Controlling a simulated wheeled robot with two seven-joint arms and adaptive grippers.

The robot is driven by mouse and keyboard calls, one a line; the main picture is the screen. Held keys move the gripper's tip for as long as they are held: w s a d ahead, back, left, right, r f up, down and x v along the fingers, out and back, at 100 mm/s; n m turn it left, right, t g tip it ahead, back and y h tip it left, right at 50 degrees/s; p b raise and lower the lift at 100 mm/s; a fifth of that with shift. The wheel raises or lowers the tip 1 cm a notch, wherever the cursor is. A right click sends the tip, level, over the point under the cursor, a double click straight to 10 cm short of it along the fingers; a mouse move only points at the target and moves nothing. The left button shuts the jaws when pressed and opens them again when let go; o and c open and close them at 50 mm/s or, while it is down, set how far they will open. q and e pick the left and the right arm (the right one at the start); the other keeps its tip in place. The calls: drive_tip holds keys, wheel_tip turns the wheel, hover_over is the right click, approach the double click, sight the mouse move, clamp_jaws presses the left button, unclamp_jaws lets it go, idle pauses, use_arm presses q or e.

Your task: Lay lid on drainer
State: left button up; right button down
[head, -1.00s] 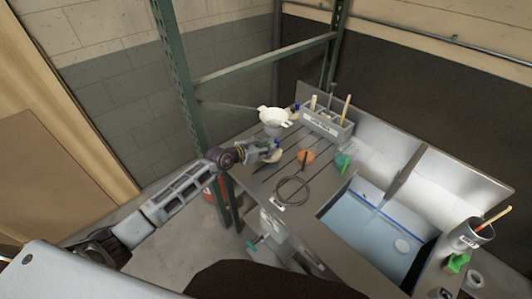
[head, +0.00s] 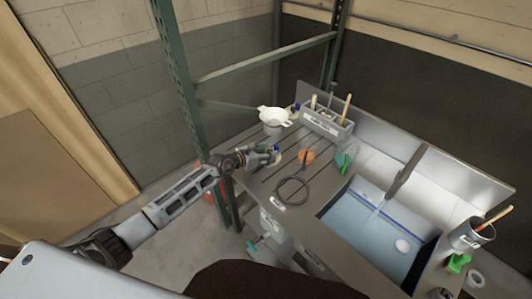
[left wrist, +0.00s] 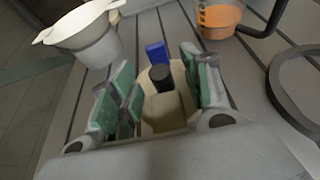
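My left gripper (head: 270,155) is over the left part of the grooved drainer (head: 262,181), beside the sink. In the left wrist view its green-padded fingers (left wrist: 163,95) stand on both sides of a pale beige piece (left wrist: 168,115) with a dark knob, which looks like the lid. The piece appears gripped between them. A blue part (left wrist: 156,53) shows just beyond the knob; I cannot tell if it belongs to the lid. The gap between lid and drainer is hard to judge. My right gripper is not in view.
A grey cup with a white strainer-like top (head: 273,115) stands behind the gripper. An orange container (head: 306,157), a green item (head: 343,162) and a black ring (head: 292,190) stand or lie to the right. A grey caddy (head: 327,122) is at the back; the sink (head: 375,232) holds blue water.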

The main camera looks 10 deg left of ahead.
use_arm(q)
drive_tip(key=shift+r, duration=0.2)
idle(0.3)
drive_tip(key=shift+v, duration=6)
